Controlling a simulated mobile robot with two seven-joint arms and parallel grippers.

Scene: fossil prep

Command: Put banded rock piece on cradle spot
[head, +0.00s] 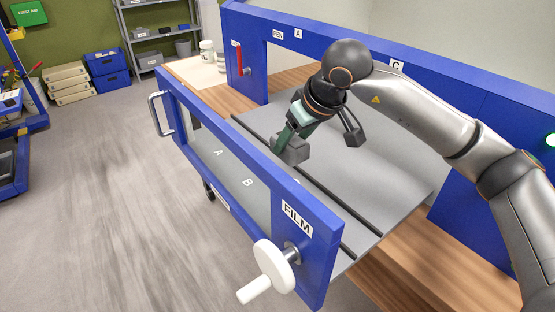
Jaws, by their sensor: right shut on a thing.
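My right arm reaches in from the right over the grey bed of a blue-framed table. Its gripper (321,143) points down over the bed, with a dark grey block-like tip on each side. A dark green piece with a pale patch (297,117) shows at its left side. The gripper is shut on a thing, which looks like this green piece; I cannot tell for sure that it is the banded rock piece. No cradle spot can be made out for certain. My left gripper is not in view.
A blue front rail (247,177) with a FILM label and a white crank (270,268) borders the bed (390,183). A blue rear wall (440,85) stands behind. Much of the bed right of the gripper is clear.

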